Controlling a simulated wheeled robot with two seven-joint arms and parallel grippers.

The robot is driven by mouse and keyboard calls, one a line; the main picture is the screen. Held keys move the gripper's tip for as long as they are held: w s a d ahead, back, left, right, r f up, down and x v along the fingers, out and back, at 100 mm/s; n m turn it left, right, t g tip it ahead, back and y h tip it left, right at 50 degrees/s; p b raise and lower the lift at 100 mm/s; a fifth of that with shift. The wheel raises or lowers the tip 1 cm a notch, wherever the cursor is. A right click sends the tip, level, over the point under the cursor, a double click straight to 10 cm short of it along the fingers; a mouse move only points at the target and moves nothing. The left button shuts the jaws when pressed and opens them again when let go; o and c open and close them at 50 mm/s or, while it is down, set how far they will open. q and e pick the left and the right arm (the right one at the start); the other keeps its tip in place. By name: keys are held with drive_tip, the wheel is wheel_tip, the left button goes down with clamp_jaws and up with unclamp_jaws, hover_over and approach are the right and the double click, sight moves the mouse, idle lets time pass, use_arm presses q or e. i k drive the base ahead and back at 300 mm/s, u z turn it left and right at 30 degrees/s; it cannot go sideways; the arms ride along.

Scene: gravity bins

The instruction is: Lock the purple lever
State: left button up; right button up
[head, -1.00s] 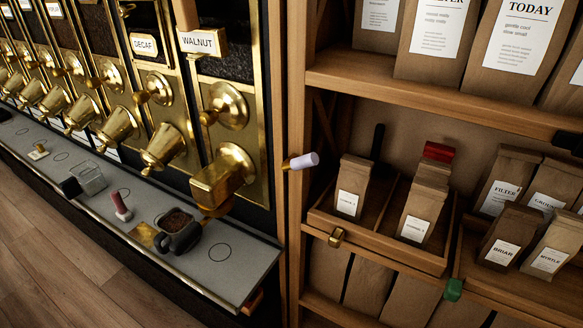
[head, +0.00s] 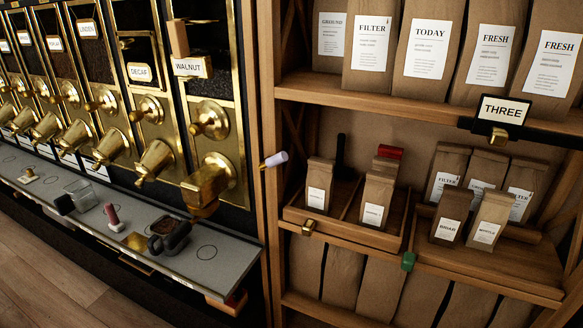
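The purple lever (head: 275,160) is a short pale-purple handle on a brass mount, on the wooden post between the bins and the shelf. It sticks out to the right and slightly upward. Whether it is locked cannot be told from this view. Neither my left nor my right gripper is in view, and nothing touches the lever.
Left are brass-spouted bins, including WALNUT (head: 188,66), above a grey ledge (head: 228,266) holding a dark cup (head: 170,236) and a clear container (head: 82,194). Right, shelves hold paper bags, a wooden tray (head: 350,232) and a THREE sign (head: 502,108). Space before the lever looks clear.

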sight(270, 162)
drive_tip(key=z, duration=1.35)
drive_tip(key=i, duration=1)
drive_tip(key=u, duration=0.55)
